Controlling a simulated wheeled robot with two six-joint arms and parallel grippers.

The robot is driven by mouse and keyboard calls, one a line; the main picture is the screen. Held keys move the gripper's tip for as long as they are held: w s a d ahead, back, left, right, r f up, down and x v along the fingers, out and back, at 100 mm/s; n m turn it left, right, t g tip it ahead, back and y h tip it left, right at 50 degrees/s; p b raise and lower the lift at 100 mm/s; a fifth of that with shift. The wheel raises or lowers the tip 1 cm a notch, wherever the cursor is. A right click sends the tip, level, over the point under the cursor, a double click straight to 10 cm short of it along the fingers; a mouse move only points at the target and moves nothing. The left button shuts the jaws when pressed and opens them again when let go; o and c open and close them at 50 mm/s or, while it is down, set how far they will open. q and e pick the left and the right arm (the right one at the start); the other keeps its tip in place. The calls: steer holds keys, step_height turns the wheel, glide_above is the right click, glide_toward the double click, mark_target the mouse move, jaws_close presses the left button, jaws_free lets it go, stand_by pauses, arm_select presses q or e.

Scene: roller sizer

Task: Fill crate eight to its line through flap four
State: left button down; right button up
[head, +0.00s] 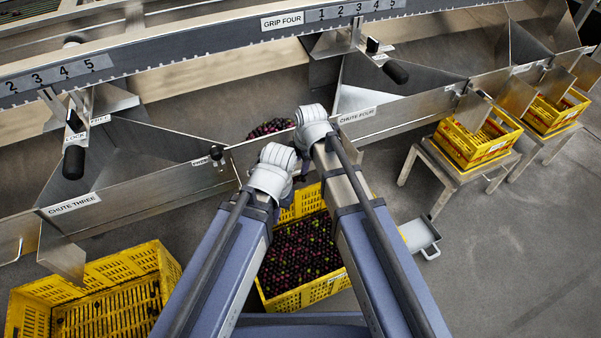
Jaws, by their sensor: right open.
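A yellow crate (318,289) full of dark red and green fruit stands below my arms; its number and fill line cannot be read. The steel chute marked CHUTE FOUR (408,112) is at upper centre, with a black-knobbed lever (395,72) on the rail above it. More dark fruit (268,127) shows behind my wrists. My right gripper (313,122) is by the left end of the CHUTE FOUR label, open, its fingers mostly hidden. My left gripper (273,172) is lower left of it, above the filled crate; its fingers are hidden.
CHUTE THREE (135,185) is at left, with its black-handled lever (73,162). Two yellow crates (462,146) (545,118) stand on grey stands at right. A grey scoop-like tray (420,237) lies right of my arms. Lower-right floor is clear.

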steer(key=b+x, duration=0.2)
steer(key=x, duration=0.1)
steer(key=shift+f, duration=0.25)
jaws_close()
steer(key=shift+r, duration=0.1)
stand_by(1.2)
